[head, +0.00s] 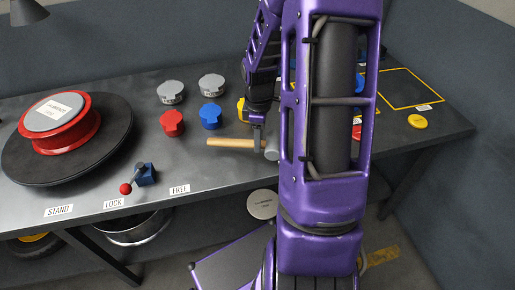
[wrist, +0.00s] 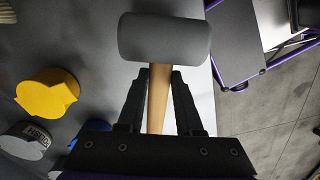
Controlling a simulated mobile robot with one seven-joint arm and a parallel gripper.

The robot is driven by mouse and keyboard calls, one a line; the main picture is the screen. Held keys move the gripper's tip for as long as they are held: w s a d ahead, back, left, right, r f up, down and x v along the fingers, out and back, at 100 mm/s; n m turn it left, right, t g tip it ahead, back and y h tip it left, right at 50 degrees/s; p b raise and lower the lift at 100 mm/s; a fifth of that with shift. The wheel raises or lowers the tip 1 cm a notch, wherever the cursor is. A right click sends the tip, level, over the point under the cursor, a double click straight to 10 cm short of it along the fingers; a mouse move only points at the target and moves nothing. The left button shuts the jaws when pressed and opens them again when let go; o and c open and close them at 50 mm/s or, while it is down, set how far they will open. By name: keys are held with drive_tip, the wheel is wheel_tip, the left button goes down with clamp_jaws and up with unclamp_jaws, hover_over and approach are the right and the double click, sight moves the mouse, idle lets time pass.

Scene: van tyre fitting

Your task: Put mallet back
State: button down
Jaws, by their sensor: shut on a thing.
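The mallet has a pale wooden handle (head: 230,143) and a grey head (head: 272,151). In the head view it lies level, over or on the front part of the bench; I cannot tell its exact height. My gripper (head: 258,142) points down and is shut on the handle near the head. In the wrist view the grey mallet head (wrist: 165,38) is just beyond the fingertips, and the handle runs back between the fingers of my gripper (wrist: 162,78). My arm hides part of the bench right of the mallet.
The dark bench (head: 90,185) carries a red wheel hub (head: 72,136) on a black disc, a red-knobbed lever (head: 126,188), and red (head: 172,123), blue (head: 210,116) and grey caps (head: 170,92). A yellow-outlined square (head: 400,88) and a yellow cap (head: 418,121) are at the right.

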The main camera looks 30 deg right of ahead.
drive_tip(key=shift+f, duration=1.7)
drive_tip(key=shift+f+b, duration=0.2)
drive_tip(key=shift+b, duration=0.15)
drive_tip(key=c, duration=0.6)
unclamp_jaws()
drive_tip(key=shift+r, duration=0.1)
wheel_tip(320, 180, up, 12)
drive_tip(key=shift+r+p, duration=0.15)
drive_tip(key=shift+p, duration=0.85)
